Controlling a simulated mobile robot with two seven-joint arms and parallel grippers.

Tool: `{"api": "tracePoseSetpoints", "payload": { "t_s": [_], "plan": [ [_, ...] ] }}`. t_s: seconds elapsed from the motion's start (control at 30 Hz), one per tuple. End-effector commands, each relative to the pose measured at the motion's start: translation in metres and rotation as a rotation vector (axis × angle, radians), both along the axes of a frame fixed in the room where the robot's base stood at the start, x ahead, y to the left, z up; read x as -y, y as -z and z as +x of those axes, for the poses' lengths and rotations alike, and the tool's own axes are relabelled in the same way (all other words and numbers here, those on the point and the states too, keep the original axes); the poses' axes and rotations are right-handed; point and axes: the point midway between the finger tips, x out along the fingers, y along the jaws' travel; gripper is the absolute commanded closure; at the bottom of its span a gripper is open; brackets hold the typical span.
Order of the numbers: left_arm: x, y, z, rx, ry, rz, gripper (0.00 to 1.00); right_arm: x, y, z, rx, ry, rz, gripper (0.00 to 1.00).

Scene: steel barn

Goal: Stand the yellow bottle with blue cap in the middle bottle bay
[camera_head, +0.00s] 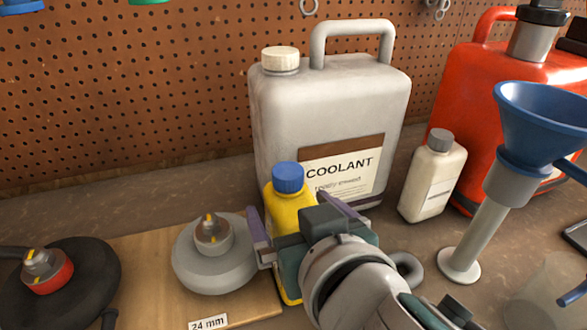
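The yellow bottle (291,213) with a blue cap (288,177) stands upright in front of the large grey coolant jug. My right gripper (287,202) reaches in from the lower right. Its two fingers are spread, one on each side of the bottle, with a small gap showing at the left finger. My gripper and wrist hide much of the bottle's lower body. I cannot tell whether either finger touches it. My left gripper is not in view. I see no bottle bay that I can make out.
The coolant jug (270,110) stands close behind the bottle. A small white bottle (432,178), a red can (450,85) and a blue funnel (540,115) stand to the right. A wooden board (145,270) labelled 24 mm and grey and black discs lie left.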

Motion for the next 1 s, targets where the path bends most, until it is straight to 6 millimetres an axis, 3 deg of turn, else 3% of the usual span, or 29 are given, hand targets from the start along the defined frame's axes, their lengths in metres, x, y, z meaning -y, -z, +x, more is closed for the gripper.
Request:
{"api": "tracePoseSetpoints", "payload": {
  "t_s": [0.07, 0.87, 1.0],
  "plan": [
    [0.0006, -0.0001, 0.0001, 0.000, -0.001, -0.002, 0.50, 0.0003, 0.0000, -0.0002, 0.000, 0.000, 0.000, 0.08],
    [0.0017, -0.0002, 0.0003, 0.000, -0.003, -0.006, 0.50, 0.0003, 0.0000, -0.0004, 0.000, 0.000, -0.001, 0.98],
    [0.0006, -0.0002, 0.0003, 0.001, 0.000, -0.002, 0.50, 0.0003, 0.0000, -0.0004, 0.000, 0.000, -0.001, 1.00]
  ]
}}
